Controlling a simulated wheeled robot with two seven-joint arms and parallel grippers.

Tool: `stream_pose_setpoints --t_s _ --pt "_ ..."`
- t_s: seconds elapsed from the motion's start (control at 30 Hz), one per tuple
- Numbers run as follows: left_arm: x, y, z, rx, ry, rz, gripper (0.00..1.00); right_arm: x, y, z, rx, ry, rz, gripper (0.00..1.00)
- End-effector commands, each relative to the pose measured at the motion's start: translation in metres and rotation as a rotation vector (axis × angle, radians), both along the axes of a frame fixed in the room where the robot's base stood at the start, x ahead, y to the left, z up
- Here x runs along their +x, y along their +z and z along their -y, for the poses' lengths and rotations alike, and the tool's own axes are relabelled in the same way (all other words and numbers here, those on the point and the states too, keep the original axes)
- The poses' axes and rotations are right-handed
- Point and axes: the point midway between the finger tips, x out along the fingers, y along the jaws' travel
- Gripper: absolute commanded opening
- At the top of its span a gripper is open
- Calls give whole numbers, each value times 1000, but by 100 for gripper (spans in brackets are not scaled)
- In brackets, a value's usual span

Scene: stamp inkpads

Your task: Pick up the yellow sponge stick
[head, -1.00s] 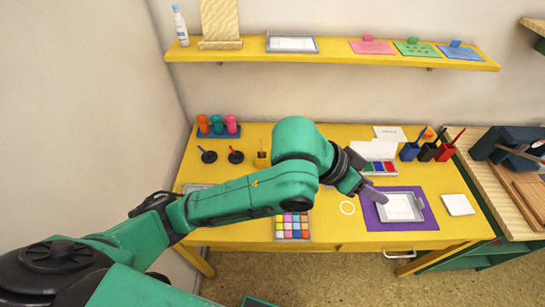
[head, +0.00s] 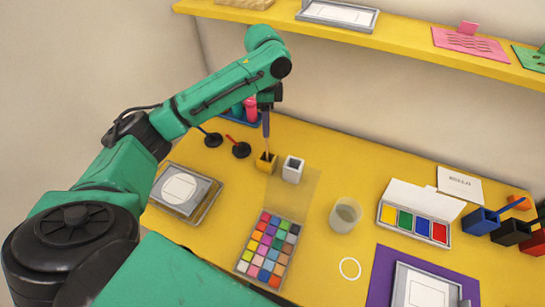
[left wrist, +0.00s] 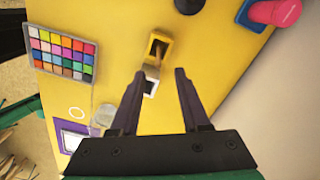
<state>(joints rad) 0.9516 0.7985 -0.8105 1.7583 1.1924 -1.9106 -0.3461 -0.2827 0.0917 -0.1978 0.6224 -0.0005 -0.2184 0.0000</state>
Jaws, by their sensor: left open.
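A small yellow holder (head: 266,163) stands on the yellow table, and a thin stick rises from it, partly hidden by my gripper. In the left wrist view the yellow holder (left wrist: 160,47) shows from above with a brownish stick (left wrist: 157,52) inside; its sponge end is hidden. My left gripper (head: 266,133) points down just above this holder. In the left wrist view my left gripper (left wrist: 160,72) has its two fingers spread, with nothing held between the tips. The holder lies just past the fingertips. My right gripper is not in view.
A colour palette (head: 268,248), a clear cup (head: 345,215) and a grey framed tray (head: 184,191) are around. Two round black-based tools (head: 239,149) stand to the left. A yellow shelf (head: 400,42) runs above.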

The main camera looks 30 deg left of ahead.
Motion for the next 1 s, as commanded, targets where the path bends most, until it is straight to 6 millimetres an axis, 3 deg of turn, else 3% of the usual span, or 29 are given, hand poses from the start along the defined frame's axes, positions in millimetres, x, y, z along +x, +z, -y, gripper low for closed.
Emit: stream_pose_setpoints --t_s 0.1,0.23,0.53,0.8,0.9,0.93,1.0 --pt "-1 -31 0 1 1 -5 46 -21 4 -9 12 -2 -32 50" --pt "0 -54 1 0 1 -1 46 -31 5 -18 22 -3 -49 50" --pt "1 -104 4 0 1 -1 46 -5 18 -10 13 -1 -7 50" --pt "2 -113 4 0 0 4 46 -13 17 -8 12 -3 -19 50" --pt "2 -113 4 0 0 4 8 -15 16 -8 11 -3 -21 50" --pt "2 -113 4 -1 0 3 0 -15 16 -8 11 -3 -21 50" --pt "2 -113 4 -1 0 3 0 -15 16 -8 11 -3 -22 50"
